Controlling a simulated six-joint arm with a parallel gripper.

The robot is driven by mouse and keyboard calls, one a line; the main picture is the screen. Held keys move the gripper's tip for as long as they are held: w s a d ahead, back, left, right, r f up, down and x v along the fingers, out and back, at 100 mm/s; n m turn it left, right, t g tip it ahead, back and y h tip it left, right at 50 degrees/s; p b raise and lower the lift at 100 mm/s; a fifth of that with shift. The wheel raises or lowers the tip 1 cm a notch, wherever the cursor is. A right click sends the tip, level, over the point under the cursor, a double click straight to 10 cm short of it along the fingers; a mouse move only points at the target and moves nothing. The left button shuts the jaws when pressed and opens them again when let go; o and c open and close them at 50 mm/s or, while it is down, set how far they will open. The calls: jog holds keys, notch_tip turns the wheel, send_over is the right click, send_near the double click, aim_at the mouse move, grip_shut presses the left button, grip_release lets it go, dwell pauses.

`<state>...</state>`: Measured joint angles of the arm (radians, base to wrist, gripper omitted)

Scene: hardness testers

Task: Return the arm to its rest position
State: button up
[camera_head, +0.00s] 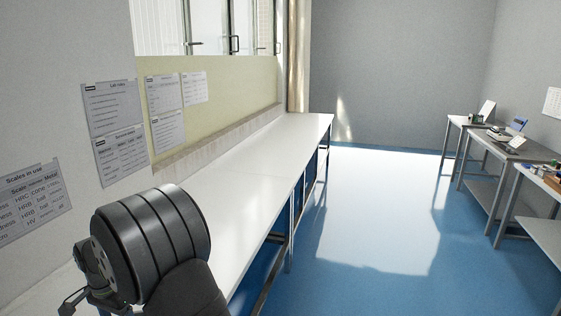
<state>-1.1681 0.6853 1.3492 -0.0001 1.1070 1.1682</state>
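My arm shows at the lower left of the head view, with a thick black ribbed joint in front of the white bench (245,170). Part of my gripper (74,300) shows beyond the joint at the bottom left. It is small, and partly cut off by the frame edge and covered by the arm. I cannot tell whether its fingers are apart or together, and I see nothing held in it.
The long white bench runs along the left wall under posted sheets (117,130), and its visible top is clear. Grey tables (518,148) with instruments stand at the far right. The blue floor (375,225) between is open and partly sunlit.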

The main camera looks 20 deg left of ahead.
notch_tip(320, 180, down, 7)
dwell(0.3)
jog(key=shift+r, duration=0.1)
notch_tip(320, 180, up, 18)
notch_tip(320, 180, down, 18)
jog(key=shift+r, duration=0.1)
jog(key=shift+f, duration=0.25)
jog(key=n, duration=0.9)
jog(key=shift+r, duration=0.1)
jog(key=shift+n, duration=0.3)
